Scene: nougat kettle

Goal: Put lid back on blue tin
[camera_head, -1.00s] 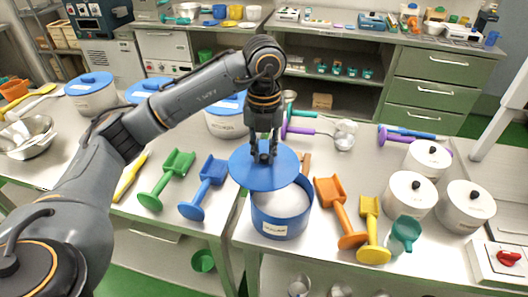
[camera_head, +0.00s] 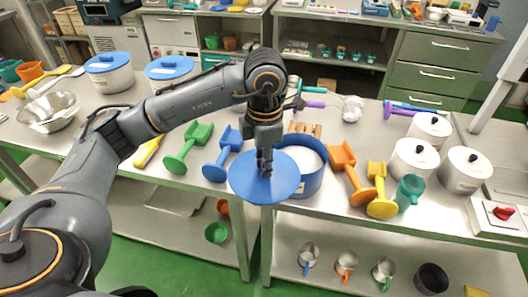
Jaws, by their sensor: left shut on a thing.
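The blue tin (camera_head: 313,183) stands on the front table, open at the top, with white content (camera_head: 306,158) inside. The round blue lid (camera_head: 245,184) is off the tin. My left gripper (camera_head: 265,172) points down and is shut on the lid at its middle. In this view the lid lies in front and to the left of the tin's opening and covers part of the tin's left side. The lid appears raised above the table's front edge; its exact height and any contact with the tin cannot be told. My right gripper is not in view.
Orange (camera_head: 350,172) and yellow (camera_head: 380,190) scoops stand right of the tin. A blue scoop (camera_head: 222,155) and a green scoop (camera_head: 189,148) are to the left. White lidded pots (camera_head: 413,162) are at right. Lidded tins (camera_head: 110,75) stand back left.

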